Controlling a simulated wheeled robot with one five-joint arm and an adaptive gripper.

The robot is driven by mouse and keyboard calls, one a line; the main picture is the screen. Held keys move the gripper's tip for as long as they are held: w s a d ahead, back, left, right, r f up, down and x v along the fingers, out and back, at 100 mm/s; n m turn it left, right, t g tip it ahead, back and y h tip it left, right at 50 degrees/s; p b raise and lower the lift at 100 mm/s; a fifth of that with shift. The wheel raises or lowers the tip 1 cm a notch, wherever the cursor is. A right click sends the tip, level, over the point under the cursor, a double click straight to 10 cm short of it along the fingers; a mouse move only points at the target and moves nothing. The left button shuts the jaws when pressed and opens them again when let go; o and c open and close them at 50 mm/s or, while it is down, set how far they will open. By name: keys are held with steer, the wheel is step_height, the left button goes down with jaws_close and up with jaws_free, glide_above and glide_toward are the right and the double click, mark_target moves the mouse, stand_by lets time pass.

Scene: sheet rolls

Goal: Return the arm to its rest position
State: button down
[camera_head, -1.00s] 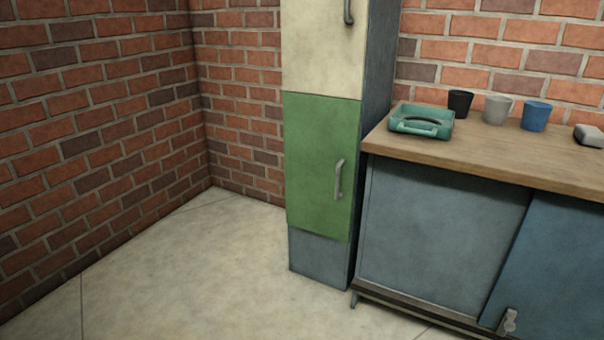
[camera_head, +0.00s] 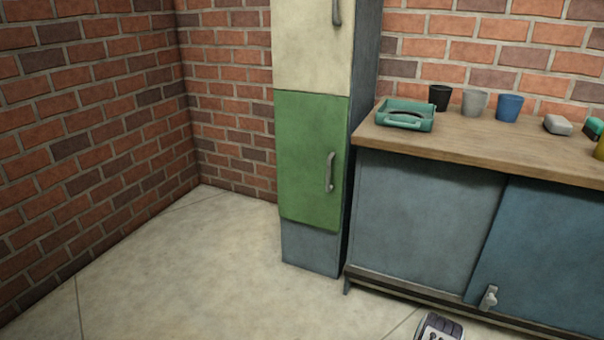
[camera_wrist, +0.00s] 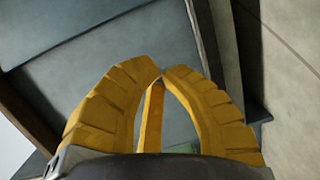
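My gripper (camera_wrist: 161,76) shows in the wrist view with two curved yellow ribbed fingers. Behind the fingers is a grey-blue panel, close by; I cannot tell how far. In the head view the gripper itself is not visible. A small dark and grey piece at the bottom edge looks like part of my arm, but most of the arm is out of frame.
A tall cabinet with a shut green door (camera_head: 312,160) stands beside a wooden counter (camera_head: 470,140) with blue sliding doors (camera_head: 540,250). A teal tray (camera_head: 405,115), black cup (camera_head: 439,97), grey cup (camera_head: 474,102) and blue cup (camera_head: 509,107) stand on top. Floor (camera_head: 190,270) at left is clear.

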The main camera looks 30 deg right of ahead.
steer(key=w+a+r+t+y+p, duration=0.15)
steer(key=w+r+p, duration=0.25)
steer(key=w+r, duration=0.65)
steer(key=w+a+r+y+p, duration=0.25)
steer(key=w+r+p, duration=0.35)
steer(key=r, duration=0.7)
steer(key=w+a+r+m+y+p, duration=0.1)
steer(key=w+a+r+y+p, duration=0.25)
steer(key=a+r, duration=0.55)
steer(key=w+a+r+m+y+p, duration=0.1)
steer(key=w+a+r+y+p, duration=0.25)
steer(key=r, duration=0.95)
steer(key=s+a+r+m+g+y+p, duration=0.1)
steer(key=s+a+r+p, duration=0.4)
steer(key=a+r, duration=0.6)
steer(key=s+a+r+g+y+p, duration=0.1)
steer(key=s+a+r+p, duration=0.3)
steer(key=a+r, duration=0.65)
steer(key=s+a+r+g+p, duration=0.1)
steer(key=s+a+r+p, duration=0.1)
steer(key=s, duration=0.5)
steer(key=s+a+r+g+y+p, duration=0.1)
steer(key=s+a+r+p, duration=0.2)
steer(key=s+a, duration=0.4)
steer(key=s+a+r+m+g+y+p, duration=0.1)
steer(key=s+a+r+p, duration=0.2)
steer(key=s, duration=0.4)
steer(key=shift+s+a+r, duration=0.3)
steer(key=shift+s+a, duration=0.1)
steer(key=shift+a, duration=0.45)
